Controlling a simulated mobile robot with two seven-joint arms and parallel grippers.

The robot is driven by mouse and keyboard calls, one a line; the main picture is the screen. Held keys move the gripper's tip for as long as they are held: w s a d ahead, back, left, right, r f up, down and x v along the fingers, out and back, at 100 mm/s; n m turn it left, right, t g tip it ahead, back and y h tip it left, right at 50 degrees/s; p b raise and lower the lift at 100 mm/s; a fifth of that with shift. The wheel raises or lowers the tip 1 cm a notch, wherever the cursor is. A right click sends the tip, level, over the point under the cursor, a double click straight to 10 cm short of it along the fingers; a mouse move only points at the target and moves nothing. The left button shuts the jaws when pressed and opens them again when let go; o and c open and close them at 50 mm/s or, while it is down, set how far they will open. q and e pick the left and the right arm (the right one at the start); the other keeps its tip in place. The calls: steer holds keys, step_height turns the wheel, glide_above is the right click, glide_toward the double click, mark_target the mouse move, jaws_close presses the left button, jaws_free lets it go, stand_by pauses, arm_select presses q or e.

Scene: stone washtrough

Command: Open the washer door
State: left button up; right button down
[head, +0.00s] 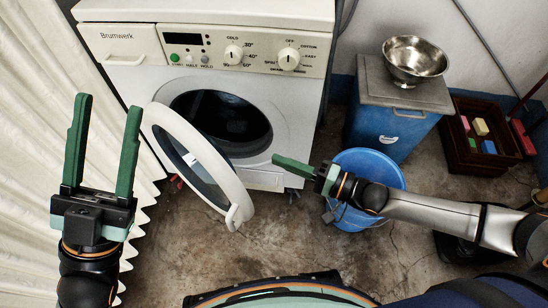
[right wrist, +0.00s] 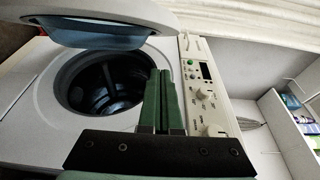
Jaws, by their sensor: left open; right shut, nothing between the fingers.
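The white washer (head: 265,85) stands at the back, its front facing me. Its round door (head: 177,124), a white ring with dark glass, is swung open to the left and forward, and the dark drum opening (head: 228,118) shows behind it. The door (right wrist: 90,25) and drum opening (right wrist: 105,80) also show in the right wrist view. My left gripper (head: 108,140) is open and empty, left of the door, in front of the curtain. My right gripper (head: 275,160) is shut and empty, right of the door's free edge and apart from it, in front of the washer's lower front.
A blue bucket (head: 385,163) stands behind my right forearm. A blue cabinet (head: 385,130) with a steel bowl (head: 415,58) is at the right, beside a dark red crate (head: 462,160) of coloured blocks. A pale curtain (head: 40,170) hangs at the left. Floor in front of the washer is clear.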

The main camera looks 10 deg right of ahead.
steer(key=w+a+b, duration=0.2)
steer(key=a, duration=0.7)
steer(key=shift+w+a, duration=0.15)
steer(key=shift+a, duration=0.2)
steer(key=shift+a, duration=0.1)
